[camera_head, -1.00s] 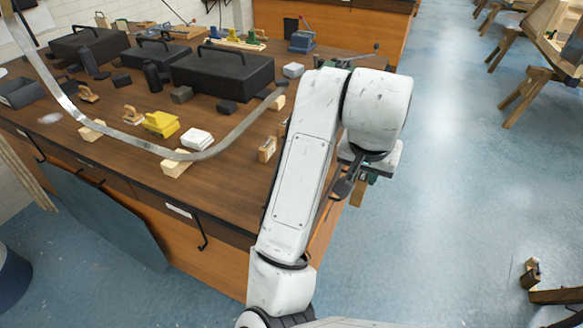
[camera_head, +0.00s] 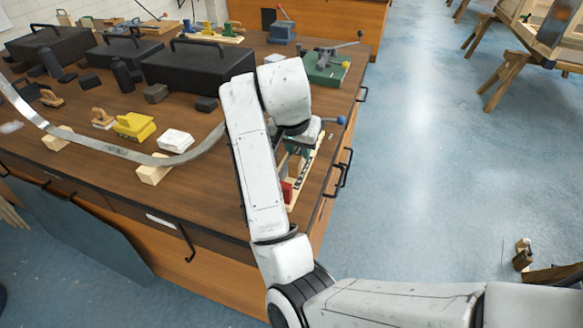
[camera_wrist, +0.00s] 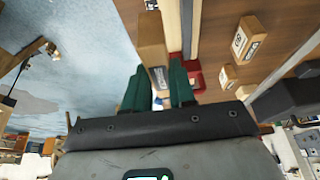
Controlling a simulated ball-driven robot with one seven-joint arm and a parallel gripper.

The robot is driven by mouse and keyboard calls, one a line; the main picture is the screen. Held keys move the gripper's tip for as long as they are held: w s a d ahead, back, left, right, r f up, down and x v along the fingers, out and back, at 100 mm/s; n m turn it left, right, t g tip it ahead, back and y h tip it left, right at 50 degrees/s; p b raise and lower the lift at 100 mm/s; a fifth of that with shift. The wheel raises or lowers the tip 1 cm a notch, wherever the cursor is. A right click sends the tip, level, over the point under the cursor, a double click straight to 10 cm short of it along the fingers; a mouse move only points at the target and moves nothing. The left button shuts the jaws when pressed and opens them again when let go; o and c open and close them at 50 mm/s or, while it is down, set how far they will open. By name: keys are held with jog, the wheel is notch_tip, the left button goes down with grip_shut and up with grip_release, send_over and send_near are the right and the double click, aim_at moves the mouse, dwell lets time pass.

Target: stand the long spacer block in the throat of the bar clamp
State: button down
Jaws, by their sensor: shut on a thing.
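My gripper (camera_wrist: 158,68) has green fingers shut on a long wooden block (camera_wrist: 151,36), which looks like the long spacer block. The block points up and away from the fingers in the wrist view. Right beside it run a pale bar (camera_wrist: 187,22) and a red part (camera_wrist: 196,74), which look like the bar clamp. In the head view the red part (camera_head: 287,192) shows at the table's right edge, below my gripper (camera_head: 294,150). My arm hides much of this spot. I cannot tell whether the block touches the clamp.
Two labelled wooden blocks (camera_wrist: 241,40) lie on the table beside the clamp. A curved metal strip (camera_head: 110,149) rests on blocks on the table (camera_head: 100,185). A yellow piece (camera_head: 133,125), a white block (camera_head: 175,140) and black cases (camera_head: 200,68) stand there.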

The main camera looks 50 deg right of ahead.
jog(key=f, duration=0.1)
jog(key=w+f, duration=0.1)
jog(key=f, duration=0.1)
jog(key=w+f, duration=0.1)
jog(key=f, duration=0.1)
jog(key=shift+w+p, duration=0.1)
jog(key=shift+p, duration=0.3)
jog(key=shift+f, duration=0.35)
jog(key=shift+f, duration=0.2)
jog(key=c, duration=0.9)
grip_release()
jog(key=shift+c, duration=0.2)
jog(key=shift+r, duration=0.1)
jog(key=p+v, duration=0.2)
jog(key=v, duration=1)
jog(key=shift+p, duration=0.3)
